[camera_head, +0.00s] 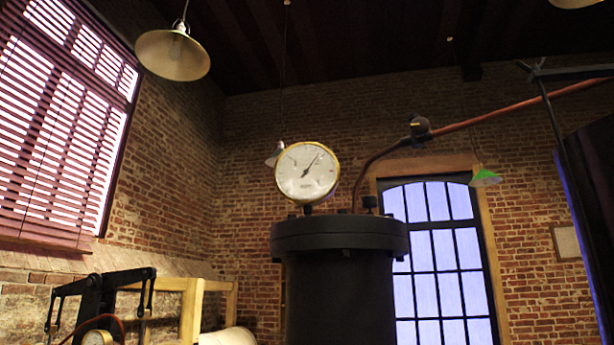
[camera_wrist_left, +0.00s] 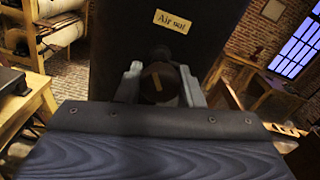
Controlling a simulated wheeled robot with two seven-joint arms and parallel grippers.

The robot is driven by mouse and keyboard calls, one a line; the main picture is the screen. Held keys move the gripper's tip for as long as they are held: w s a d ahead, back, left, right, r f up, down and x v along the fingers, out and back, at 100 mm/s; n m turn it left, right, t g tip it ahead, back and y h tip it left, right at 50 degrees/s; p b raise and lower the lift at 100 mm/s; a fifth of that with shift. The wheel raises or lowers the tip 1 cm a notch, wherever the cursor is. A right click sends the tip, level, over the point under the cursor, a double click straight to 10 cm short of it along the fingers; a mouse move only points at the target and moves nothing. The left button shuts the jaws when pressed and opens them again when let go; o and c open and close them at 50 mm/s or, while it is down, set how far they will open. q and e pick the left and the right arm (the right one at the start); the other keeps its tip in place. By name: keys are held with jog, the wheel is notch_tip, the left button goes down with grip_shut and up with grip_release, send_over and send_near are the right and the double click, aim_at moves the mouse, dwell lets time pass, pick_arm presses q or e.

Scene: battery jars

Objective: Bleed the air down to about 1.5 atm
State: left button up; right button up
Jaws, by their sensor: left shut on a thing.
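The pressure gauge (camera_head: 307,172), white with a brass rim, stands on top of the dark cylindrical vessel (camera_head: 340,290) in the head view. Its black needle points up and to the right; the scale numbers are too small to read. In the left wrist view, a yellowed label reading "Air out" (camera_wrist_left: 171,21) is on a dark upright surface. Below it is a dark brown round valve knob (camera_wrist_left: 160,83) with a pale, slanted mark on its face. My left gripper (camera_wrist_left: 160,88) is shut on the knob, one finger on each side. My right gripper is not in view.
A copper pipe (camera_head: 380,155) with a dark fitting runs from the vessel up to the right. A black metal frame (camera_head: 100,292) stands at lower left near a wooden frame (camera_head: 192,305). Lamps hang above. Wooden furniture (camera_wrist_left: 25,97) shows at left in the wrist view.

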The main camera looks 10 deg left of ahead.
pick_arm(q)
jog(key=m+p, duration=0.3)
jog(key=m, duration=0.1)
jog(key=shift+r+p, duration=0.25)
jog(key=shift+p, duration=0.1)
jog(key=shift+m+p, duration=0.35)
jog(key=shift+m, duration=0.45)
jog(key=shift+f+m, duration=0.2)
jog(key=shift+m, duration=0.5)
jog(key=o, duration=1.1)
jog(key=shift+o, duration=0.2)
